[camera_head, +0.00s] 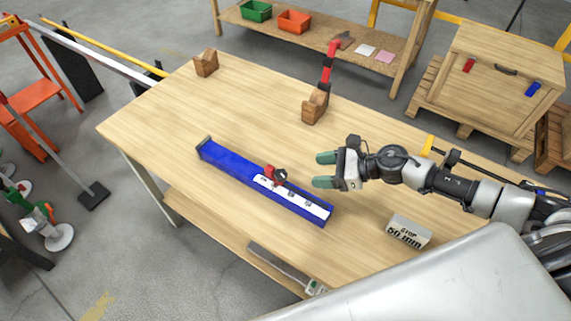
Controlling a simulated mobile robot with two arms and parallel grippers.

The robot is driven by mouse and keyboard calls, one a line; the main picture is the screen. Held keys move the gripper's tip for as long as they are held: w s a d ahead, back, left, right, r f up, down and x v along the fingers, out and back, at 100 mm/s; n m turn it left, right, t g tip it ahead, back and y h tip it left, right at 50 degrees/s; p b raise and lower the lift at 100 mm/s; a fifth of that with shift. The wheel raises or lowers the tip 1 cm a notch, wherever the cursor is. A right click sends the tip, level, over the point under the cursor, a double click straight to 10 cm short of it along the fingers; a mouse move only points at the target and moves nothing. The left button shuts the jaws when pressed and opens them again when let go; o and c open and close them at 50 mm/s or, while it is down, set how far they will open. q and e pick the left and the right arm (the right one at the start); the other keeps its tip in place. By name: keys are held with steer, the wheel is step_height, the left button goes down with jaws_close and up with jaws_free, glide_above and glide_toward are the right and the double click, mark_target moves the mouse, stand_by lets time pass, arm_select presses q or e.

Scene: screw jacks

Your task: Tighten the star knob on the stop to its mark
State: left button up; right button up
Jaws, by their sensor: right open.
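The stop is a blue bar (225,162) lying on the wooden table, with a white scale strip (312,207) along its near right part. A red slide (270,175) with a dark star knob (281,175) sits on the bar at the left part of the strip. The mark on the knob is too small to make out. My right gripper (324,169), with green fingertips, is open and empty. It is to the right of the knob in the picture, apart from it, fingers pointing left. My left gripper is not in view.
A grey block (408,231) reading "STOP 50 mm" lies at the table's right front. Wooden blocks (206,63) stand at the back, one holding a red-handled tool (327,65). The wooden table (160,115) is clear left of the bar.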

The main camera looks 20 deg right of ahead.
mark_target(282, 173)
steer(key=p+x, duration=0.2)
steer(key=x, duration=0.7)
steer(key=shift+r+p, duration=0.2)
steer(key=shift+p, duration=0.1)
steer(key=shift+w+a+f, duration=0.25)
steer(key=shift+a+f, duration=0.05)
steer(key=shift+a, duration=0.25)
steer(key=shift+a+f, duration=0.1)
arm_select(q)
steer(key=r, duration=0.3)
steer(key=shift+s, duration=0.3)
arm_select(e)
steer(key=shift+c, duration=0.2)
